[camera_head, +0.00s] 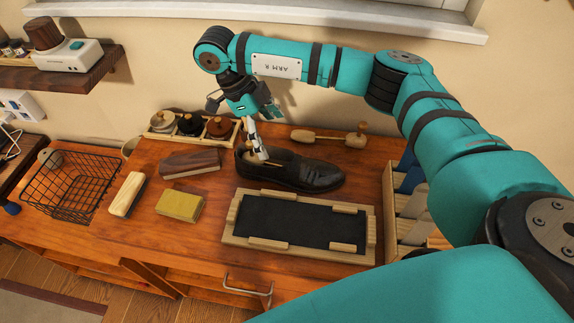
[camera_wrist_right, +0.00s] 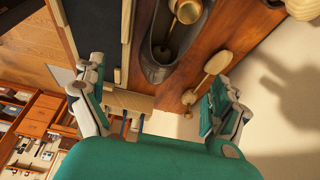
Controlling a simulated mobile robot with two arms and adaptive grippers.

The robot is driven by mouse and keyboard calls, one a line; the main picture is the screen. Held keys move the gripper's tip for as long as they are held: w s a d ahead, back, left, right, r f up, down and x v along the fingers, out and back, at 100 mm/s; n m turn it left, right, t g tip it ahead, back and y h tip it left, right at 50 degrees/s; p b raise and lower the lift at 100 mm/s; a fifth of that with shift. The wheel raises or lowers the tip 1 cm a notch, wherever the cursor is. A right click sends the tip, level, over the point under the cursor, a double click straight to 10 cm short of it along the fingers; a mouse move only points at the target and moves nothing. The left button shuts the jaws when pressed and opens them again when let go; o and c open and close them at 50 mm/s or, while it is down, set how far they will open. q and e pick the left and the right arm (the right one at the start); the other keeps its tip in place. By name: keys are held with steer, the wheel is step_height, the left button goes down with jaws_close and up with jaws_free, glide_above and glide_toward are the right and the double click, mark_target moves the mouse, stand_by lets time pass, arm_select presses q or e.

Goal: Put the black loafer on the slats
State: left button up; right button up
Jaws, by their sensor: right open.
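The black loafer (camera_head: 312,174) lies on the wooden counter, with a brass-coloured shoe tree in its opening; its heel end is to the left. Part of it also shows in the right wrist view (camera_wrist_right: 152,68). My right gripper (camera_head: 264,128) is open above the heel end, with one finger close to the opening; I cannot tell if they touch. Its spread fingers show in the wrist view (camera_wrist_right: 155,95), with nothing held between them. A slatted wooden rack (camera_head: 392,215) stands at the counter's right, partly hidden by my arm. My left gripper is out of view.
A wooden tray with a dark mat (camera_head: 300,219) lies in front of the loafer. A loose wooden shoe tree (camera_head: 330,136) lies behind it. A brush (camera_head: 127,194), a yellow block (camera_head: 180,205), a dark wooden block (camera_head: 190,163), a jar rack (camera_head: 190,127) and a wire basket (camera_head: 68,187) are left.

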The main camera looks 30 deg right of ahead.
mark_target(287, 163)
steer(key=x, duration=0.5)
steer(key=shift+w+d+f, duration=0.15)
steer(key=shift+f, duration=0.2)
steer(key=shift+x, duration=0.9)
steer(key=shift+f+p, duration=0.25)
steer(key=shift+p, duration=0.1)
steer(key=p+x, duration=0.1)
steer(key=x, duration=0.2)
steer(key=shift+w+d+f+p, duration=0.1)
steer(key=shift+d+f+p, duration=0.1)
steer(key=shift+f+p, duration=0.2)
steer(key=shift+d+f, duration=0.15)
steer(key=shift+f, duration=0.25)
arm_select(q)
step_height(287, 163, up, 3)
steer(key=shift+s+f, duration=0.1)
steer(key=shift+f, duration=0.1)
arm_select(e)
steer(key=c, duration=1.8)
